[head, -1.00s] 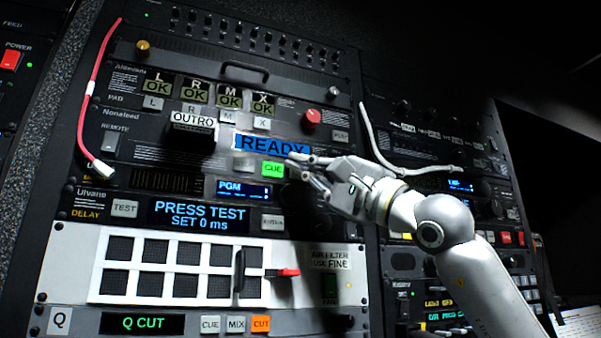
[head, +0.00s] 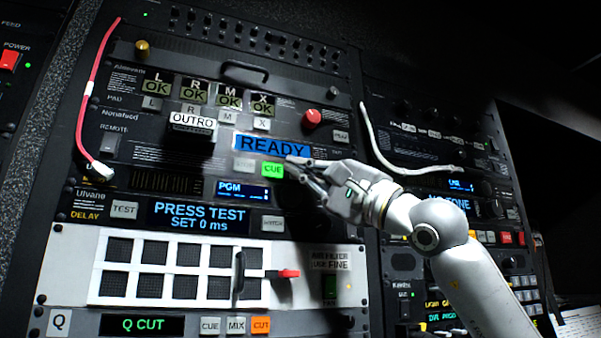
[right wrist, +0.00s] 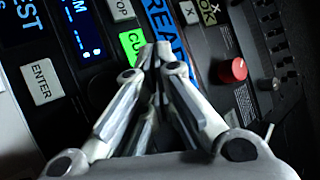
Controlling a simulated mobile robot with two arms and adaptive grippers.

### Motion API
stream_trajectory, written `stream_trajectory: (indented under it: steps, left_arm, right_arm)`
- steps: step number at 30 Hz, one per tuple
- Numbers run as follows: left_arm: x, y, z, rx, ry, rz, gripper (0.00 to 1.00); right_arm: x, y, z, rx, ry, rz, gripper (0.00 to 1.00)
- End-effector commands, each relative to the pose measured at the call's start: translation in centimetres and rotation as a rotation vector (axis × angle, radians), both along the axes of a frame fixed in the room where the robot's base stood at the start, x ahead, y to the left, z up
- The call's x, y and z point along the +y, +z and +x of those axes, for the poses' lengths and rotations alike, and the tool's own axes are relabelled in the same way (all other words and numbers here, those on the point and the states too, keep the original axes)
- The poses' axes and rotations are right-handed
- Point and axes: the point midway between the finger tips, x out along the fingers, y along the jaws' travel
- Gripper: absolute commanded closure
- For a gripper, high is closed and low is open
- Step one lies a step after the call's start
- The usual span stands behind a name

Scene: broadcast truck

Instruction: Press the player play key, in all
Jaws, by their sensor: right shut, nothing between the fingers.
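The player (head: 190,150) is a black rack unit with a blue READY display (head: 272,146), which also shows in the right wrist view (right wrist: 165,35). My left gripper is not in view.
A delay unit (head: 198,215) with an ENTER key (right wrist: 41,81) lies below the player. A red knob (head: 312,118) sticks out above right. A red cable (head: 85,100) hangs at left and a white cable (head: 375,145) at right. A red-tipped lever (head: 285,273) stands out lower down.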

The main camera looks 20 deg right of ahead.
Motion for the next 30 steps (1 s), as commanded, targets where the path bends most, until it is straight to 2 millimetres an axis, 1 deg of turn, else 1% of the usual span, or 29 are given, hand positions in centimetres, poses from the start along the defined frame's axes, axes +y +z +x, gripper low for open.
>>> stream_trajectory:
  steps: [30]
  left_arm:
    - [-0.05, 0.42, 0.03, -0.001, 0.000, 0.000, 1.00]
  right_arm:
    - [-0.06, 0.02, 0.78, 0.000, 0.001, 0.001, 1.00]
